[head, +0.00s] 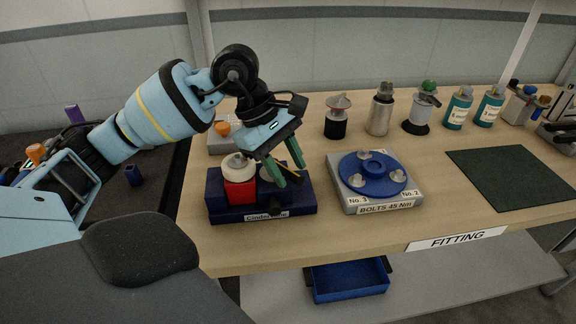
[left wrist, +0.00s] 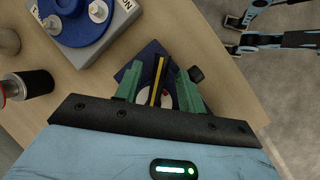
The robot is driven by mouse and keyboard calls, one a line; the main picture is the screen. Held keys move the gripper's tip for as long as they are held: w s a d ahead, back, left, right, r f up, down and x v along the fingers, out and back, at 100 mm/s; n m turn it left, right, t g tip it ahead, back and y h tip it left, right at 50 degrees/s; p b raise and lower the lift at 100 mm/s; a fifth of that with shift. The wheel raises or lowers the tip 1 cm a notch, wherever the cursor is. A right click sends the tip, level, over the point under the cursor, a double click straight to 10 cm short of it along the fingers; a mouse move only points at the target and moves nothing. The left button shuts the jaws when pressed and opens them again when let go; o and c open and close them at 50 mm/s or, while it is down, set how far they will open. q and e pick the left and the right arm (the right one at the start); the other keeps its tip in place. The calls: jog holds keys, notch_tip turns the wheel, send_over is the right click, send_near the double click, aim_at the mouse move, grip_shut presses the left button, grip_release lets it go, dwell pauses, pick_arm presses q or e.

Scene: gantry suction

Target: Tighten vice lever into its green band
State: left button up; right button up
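A dark blue block labelled "Cinder..." (head: 228,212), which I take to be the vice, sits near the front left of the bench. It carries a red cylinder with a white top (head: 240,188) and has a black knob (head: 276,209) at its front. The knob also shows in the left wrist view (left wrist: 196,74). My left gripper (head: 290,175) points down over the block's right half, its green fingers apart. In the left wrist view a yellow and black bar (left wrist: 158,80) lies between the fingers, with gaps on both sides. I cannot make out a green band.
A grey plate marked "BOLTS 45 Nm" (head: 376,209) with a blue disc (head: 374,174) stands just right of the block. Several cans and bottles line the back. A dark green mat (head: 515,177) lies at the right. A blue bin (head: 348,283) sits below the bench.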

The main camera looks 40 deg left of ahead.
pick_arm(q)
jog(key=v, duration=0.7)
jog(key=shift+r, duration=0.15)
